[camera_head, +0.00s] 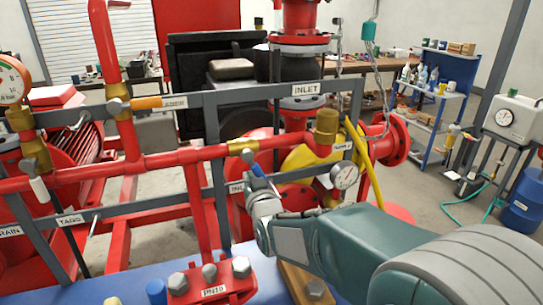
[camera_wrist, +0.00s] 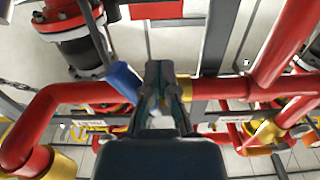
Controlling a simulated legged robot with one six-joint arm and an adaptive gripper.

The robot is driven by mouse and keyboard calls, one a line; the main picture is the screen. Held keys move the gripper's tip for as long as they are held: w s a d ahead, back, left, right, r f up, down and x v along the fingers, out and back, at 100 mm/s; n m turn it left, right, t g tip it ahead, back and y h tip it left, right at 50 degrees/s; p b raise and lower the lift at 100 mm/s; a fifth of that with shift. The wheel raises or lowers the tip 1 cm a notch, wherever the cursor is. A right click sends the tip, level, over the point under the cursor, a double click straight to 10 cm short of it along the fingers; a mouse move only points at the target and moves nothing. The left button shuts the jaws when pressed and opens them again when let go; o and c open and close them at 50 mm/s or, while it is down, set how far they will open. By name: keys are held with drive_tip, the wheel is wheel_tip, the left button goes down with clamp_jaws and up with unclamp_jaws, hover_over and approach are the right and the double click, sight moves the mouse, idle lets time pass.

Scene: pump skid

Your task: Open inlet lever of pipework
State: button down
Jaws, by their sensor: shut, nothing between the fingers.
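The blue-sleeved lever (camera_head: 258,171) hangs down and slightly right from the brass valve (camera_head: 242,147) on the red horizontal pipe. Its blue handle (camera_wrist: 122,80) also shows in the wrist view, just left of my fingers. My gripper (camera_head: 258,190) is at the handle's lower end in the head view. In the wrist view my gripper (camera_wrist: 160,70) is shut with nothing held. Its fingers are beside the handle, not around it; I cannot tell whether they touch it.
An orange-handled lever (camera_head: 160,102) and a white-handled lever (camera_head: 39,188) are on the left. The grey frame (camera_head: 215,145) and red pipes crowd the space around my gripper.

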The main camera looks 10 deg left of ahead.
drive_tip(key=shift+w+d+r, duration=0.2)
drive_tip(key=shift+w+d, duration=0.35)
drive_tip(key=shift+d, duration=0.35)
drive_tip(key=shift+w+d+r, duration=0.3)
drive_tip(key=shift+d+r, duration=0.1)
drive_tip(key=shift+d, duration=0.1)
drive_tip(key=s+d+r, duration=0.1)
drive_tip(key=s+d, duration=0.5)
drive_tip(key=shift+s+d+r, duration=0.25)
drive_tip(key=shift+s+r, duration=0.05)
drive_tip(key=shift+r, duration=0.05)
idle(0.7)
drive_tip(key=shift+d, duration=0.1)
